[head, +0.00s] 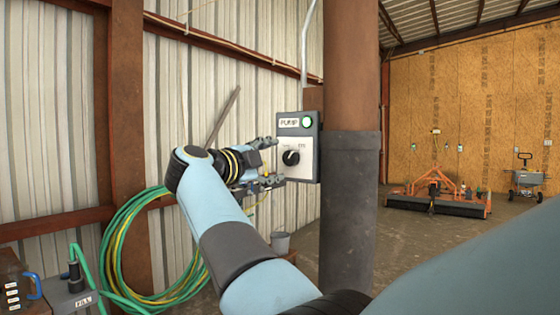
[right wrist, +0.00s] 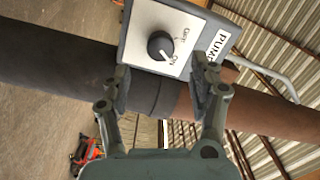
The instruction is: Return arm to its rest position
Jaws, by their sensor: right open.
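The grey pump switch box (head: 312,151) with a white face is mounted at the left of the brown post. Its round lamp (head: 306,121) shows green. The black knob (head: 291,158) is on its lower face and also shows in the right wrist view (right wrist: 160,45), beside the OFF and ON labels. My right gripper (head: 277,162) is open and empty, its fingers pointing at the box. In the right wrist view the gripper (right wrist: 163,77) has its fingers wide apart with the knob beyond them, seemingly not touched. My left gripper is not in view.
The post (head: 349,210) stands close right of the box. A green hose coil (head: 120,245) hangs at the left wall. A grey bucket (head: 280,242) sits below. An orange implement (head: 437,190) stands far right.

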